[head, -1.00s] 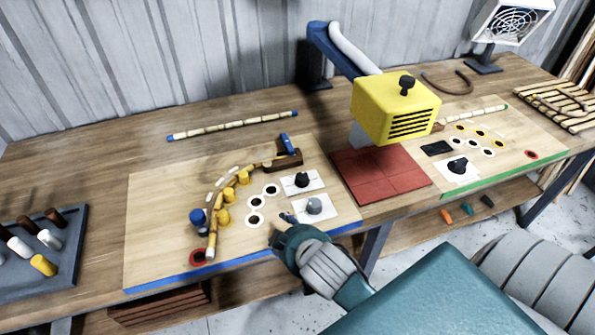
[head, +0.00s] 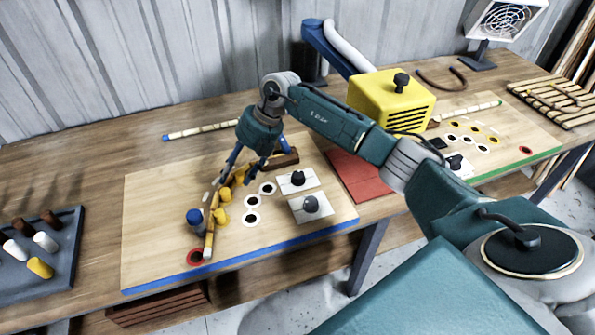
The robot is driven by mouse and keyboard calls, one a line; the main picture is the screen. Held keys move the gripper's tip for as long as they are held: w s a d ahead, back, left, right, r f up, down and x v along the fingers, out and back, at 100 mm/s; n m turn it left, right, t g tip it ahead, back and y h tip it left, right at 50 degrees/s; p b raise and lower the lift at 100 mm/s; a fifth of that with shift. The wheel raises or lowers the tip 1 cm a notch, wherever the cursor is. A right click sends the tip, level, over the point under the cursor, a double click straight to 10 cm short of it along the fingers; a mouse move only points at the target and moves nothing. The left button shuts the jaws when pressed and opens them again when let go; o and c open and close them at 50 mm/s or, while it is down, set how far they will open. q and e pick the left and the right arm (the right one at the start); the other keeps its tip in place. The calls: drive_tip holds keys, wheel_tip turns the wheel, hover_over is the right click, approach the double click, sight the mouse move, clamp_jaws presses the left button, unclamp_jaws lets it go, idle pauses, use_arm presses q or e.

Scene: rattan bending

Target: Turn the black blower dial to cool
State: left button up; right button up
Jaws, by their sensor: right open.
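Several dials are in view, and I cannot tell for sure which is the blower's. A black dial (head: 298,178) sits on a white plate on the left board, with a grey dial (head: 311,204) on a plate just in front of it. Another black dial (head: 455,162) is on the right board, partly behind my arm. A black knob (head: 401,82) tops the yellow vented box (head: 385,97). My right gripper (head: 237,179) is open, pointing down over the curved rattan piece (head: 210,232), left of the dials. Dial markings are too small to read. My left gripper is out of view.
Yellow pegs (head: 221,216) and a blue-topped peg (head: 196,220) stand along the rattan. A peg tray (head: 70,245) is at the left. A white fan unit (head: 505,18) stands at the back right.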

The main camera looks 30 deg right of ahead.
drive_tip(key=d+m+h, duration=0.1)
drive_tip(key=d+h, duration=0.2)
drive_tip(key=d, duration=0.6)
wheel_tip(320, 180, up, 3)
drive_tip(key=m+g+h, duration=0.2)
hover_over(298, 175)
wheel_tip(298, 175, down, 10)
drive_tip(key=p, duration=0.3)
drive_tip(key=shift+r, duration=0.1)
drive_tip(key=shift+w+f, duration=0.1)
drive_tip(key=shift+f, duration=0.35)
drive_tip(key=shift+c, duration=0.3)
drive_tip(key=c, duration=1.1)
